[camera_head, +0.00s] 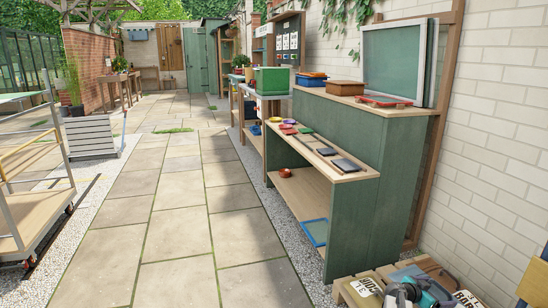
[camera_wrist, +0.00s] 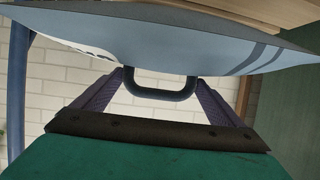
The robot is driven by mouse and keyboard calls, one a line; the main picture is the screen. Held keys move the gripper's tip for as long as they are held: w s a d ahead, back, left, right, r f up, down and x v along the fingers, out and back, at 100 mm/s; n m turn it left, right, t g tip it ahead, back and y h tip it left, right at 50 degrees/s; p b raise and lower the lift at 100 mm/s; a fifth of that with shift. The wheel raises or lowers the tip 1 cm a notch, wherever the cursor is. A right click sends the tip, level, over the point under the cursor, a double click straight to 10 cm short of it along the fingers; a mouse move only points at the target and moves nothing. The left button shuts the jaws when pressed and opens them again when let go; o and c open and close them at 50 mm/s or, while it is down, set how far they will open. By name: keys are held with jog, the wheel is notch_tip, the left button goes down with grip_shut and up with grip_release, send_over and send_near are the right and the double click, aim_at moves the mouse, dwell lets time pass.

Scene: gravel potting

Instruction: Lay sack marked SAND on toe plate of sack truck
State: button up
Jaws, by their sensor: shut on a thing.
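In the wrist view, my gripper (camera_wrist: 160,98) has its two dark fingers at either side of a dark loop handle (camera_wrist: 160,94). The handle joins a grey-blue sack (camera_wrist: 190,50), which spans the top of that view. Dark stripes show on its right and a white patch on its left. No readable word shows on it, so I cannot tell whether it is the SAND sack. I cannot make out the sack truck or its toe plate in either view.
A blue tube (camera_wrist: 18,85) stands at the left of the wrist view. In the head view, a green shelf unit (camera_head: 365,195) stands right, and a trolley (camera_head: 32,190) left. Lettered tan things (camera_head: 362,292) and a teal-and-grey object (camera_head: 413,291) are at bottom right. The paved path (camera_head: 180,232) is clear.

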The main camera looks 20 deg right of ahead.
jog(key=w+a+r+n+t+y, duration=0.1)
jog(key=w+a+r+n+t, duration=0.15)
jog(key=w+a+r, duration=0.9)
jog(key=w+a+r+n+t, duration=0.25)
jog(key=w+a+r, duration=0.55)
jog(key=w+a, duration=0.5)
jog(key=shift+w+a+r+n+t+y, duration=0.4)
jog(key=shift+a+r+n+t+y, duration=1.4)
jog(key=shift+a, duration=4.9)
jog(key=shift+w+a+r+n+t+y, duration=0.6)
jog(key=shift+a+r+n+y, duration=2.25)
jog(key=shift+a, duration=3.8)
jog(key=shift+w+a+r+n+t+y, duration=0.2)
jog(key=shift+a+r+n+t+y, duration=1.15)
jog(key=shift+a+r, duration=3.65)
jog(key=a+r+p, duration=0.1)
jog(key=r+p, duration=1.4)
jog(key=p, duration=0.2)
jog(key=a+r+p, duration=0.2)
jog(key=r+p, duration=1.4)
jog(key=p, duration=0.2)
jog(key=shift+a+r, duration=0.25)
